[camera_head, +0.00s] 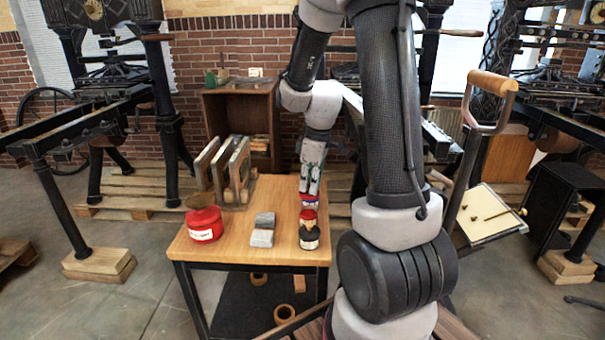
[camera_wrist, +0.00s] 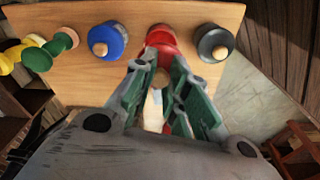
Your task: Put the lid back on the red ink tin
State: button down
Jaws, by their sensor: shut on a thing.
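The red ink tin (camera_head: 205,224) stands on the left of the wooden table, with a pale label on its front. A brownish round surface shows at its top; I cannot tell whether it is the inside or a cover. My gripper (camera_head: 309,191) is at the table's right side, pointing down, apart from the tin. In the wrist view, my gripper (camera_wrist: 157,88) is shut around the pale knob of a red round piece (camera_wrist: 161,38). Its fingers hide part of the knob. I cannot tell whether the piece touches the table.
A black knobbed piece (camera_wrist: 215,43) and a blue one (camera_wrist: 108,41) flank the red piece closely. Green (camera_wrist: 37,58) and yellow pieces lie further left. Upright frames (camera_head: 238,170) stand at the table's back.

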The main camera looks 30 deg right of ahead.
jog(key=shift+w+f, duration=0.1)
jog(key=shift+f, duration=3)
jog(key=shift+f, duration=0.15)
jog(key=c, duration=1.3)
grip_release()
jog(key=shift+c, duration=0.2)
jog(key=shift+o, duration=0.2)
jog(key=o, duration=0.4)
jog(key=shift+o, duration=0.2)
jog(key=shift+r, duration=3.5)
